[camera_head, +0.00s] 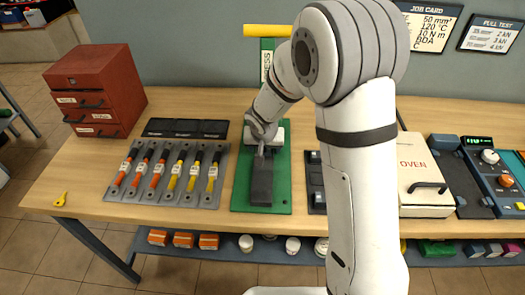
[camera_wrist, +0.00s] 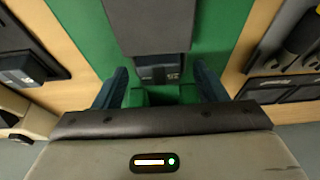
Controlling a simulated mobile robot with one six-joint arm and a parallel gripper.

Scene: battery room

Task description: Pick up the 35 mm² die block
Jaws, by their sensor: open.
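My gripper (camera_wrist: 162,84) is open over the green press base, its two dark blue fingers apart. A small dark block (camera_wrist: 158,73) with a pale marking shows between the fingers in the wrist view, partly under a larger dark grey press part. The marking is too small to read, so I cannot confirm it is the 35 mm² die block. I cannot tell whether the fingers touch it. In the head view my gripper (camera_head: 262,140) is at the back of the dark grey press part (camera_head: 262,182), and the small block is hidden.
The green press base (camera_head: 240,195) stands on the wooden bench. A grey cable rack (camera_head: 143,197) and black trays (camera_head: 185,128) are left of it. A black holder (camera_head: 316,185) is close on the right, partly behind my arm. The oven (camera_head: 423,170) stands further right.

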